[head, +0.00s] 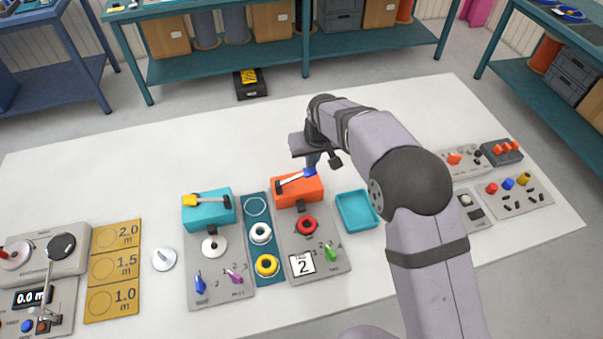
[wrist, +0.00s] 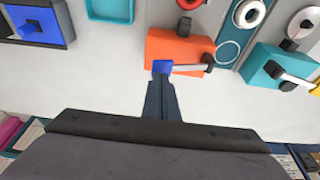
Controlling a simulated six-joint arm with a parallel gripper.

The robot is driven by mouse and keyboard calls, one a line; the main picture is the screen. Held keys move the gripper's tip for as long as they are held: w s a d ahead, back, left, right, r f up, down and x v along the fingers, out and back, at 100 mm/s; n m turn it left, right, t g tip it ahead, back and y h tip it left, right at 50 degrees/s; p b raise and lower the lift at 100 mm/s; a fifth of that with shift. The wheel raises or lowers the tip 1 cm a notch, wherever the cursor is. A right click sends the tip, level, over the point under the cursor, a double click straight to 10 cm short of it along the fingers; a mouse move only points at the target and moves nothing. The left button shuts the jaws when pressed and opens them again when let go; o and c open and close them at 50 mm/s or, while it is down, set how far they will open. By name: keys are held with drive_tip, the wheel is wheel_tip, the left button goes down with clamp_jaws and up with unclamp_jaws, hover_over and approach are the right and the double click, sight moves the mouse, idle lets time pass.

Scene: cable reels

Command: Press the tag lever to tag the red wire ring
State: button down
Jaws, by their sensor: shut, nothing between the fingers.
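The orange box (head: 302,195) carries a lever with a white bar and a blue tip (head: 309,172); the box also shows in the wrist view (wrist: 165,50). The red wire ring (head: 307,226) lies on the grey panel in front of that box, and is partly cut off at the top of the wrist view (wrist: 190,4). My gripper (head: 313,163) is shut and empty at the blue tip. In the wrist view the fingertips (wrist: 161,78) are right at the blue tip (wrist: 162,67); whether they touch it I cannot tell.
A teal box (head: 208,212) with a yellow-tipped lever stands left. A teal tray (head: 371,222) lies right of the orange box. The table behind is clear.

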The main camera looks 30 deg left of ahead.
sight(312, 173)
drive_tip(key=shift+f, duration=0.15)
drive_tip(key=shift+f+b, duration=2.1)
drive_tip(key=shift+f, duration=1.05)
wheel_tip(312, 173, up, 13)
drive_tip(key=p, duration=0.8)
drive_tip(key=shift+f+p, duration=0.2)
drive_tip(key=shift+p, duration=0.15)
